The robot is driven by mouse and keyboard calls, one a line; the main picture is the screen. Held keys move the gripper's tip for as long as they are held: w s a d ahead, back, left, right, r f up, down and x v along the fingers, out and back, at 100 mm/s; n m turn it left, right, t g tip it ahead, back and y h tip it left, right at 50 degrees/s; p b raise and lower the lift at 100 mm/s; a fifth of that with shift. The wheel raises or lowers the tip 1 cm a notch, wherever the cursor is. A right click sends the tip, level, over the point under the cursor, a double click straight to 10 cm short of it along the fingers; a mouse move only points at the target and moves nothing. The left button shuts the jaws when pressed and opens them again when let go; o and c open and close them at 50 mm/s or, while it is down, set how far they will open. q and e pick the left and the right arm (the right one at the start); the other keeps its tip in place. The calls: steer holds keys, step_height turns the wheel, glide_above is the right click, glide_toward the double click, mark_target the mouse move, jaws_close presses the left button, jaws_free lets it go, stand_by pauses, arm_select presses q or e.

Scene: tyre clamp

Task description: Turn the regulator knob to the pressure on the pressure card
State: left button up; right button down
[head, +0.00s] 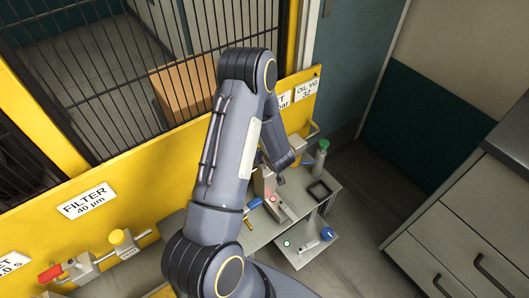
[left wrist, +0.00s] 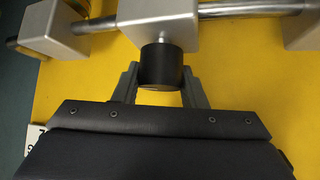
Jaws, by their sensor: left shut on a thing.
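In the left wrist view the regulator knob (left wrist: 160,68), a short black cylinder, hangs under a silver block (left wrist: 160,18) on a metal pipe. My left gripper (left wrist: 160,78) has a finger on each side of the knob and is shut on it. Any marking on the knob cannot be read. In the head view my arm hides the knob, and I cannot make out the fingers. The pressure card (head: 284,100) on the yellow panel is partly hidden behind my arm; only "ET" and "bar" show, not the number. My right gripper is not in view.
The yellow panel (head: 150,180) carries a FILTER 40 µm card (head: 86,201), an OIL VG 32 card (head: 307,90), a yellow knob (head: 117,237) and a red-handled valve (head: 50,273). A grey bench (head: 262,238) holds small fittings. Grey drawers (head: 470,235) stand right; the floor between is clear.

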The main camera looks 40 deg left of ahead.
arm_select(q)
steer(key=m+t+h+b, duration=0.1)
steer(key=m+b, duration=0.2)
steer(key=shift+f+t+h, duration=0.15)
steer(key=shift+t+h, duration=0.25)
steer(key=shift+m+h+b, duration=0.3)
steer(key=shift+m+b, duration=0.05)
steer(key=shift+m, duration=0.25)
steer(key=shift+t, duration=0.3)
steer(key=shift+r, duration=0.2)
steer(key=o, duration=1)
steer(key=shift+r, duration=0.1)
steer(key=p+v, duration=0.1)
steer(key=v, duration=0.5)
steer(key=shift+s+d+r, duration=0.1)
steer(key=shift+r, duration=0.05)
steer(key=shift+s+d+r, duration=0.25)
steer(key=shift+s+r, duration=0.15)
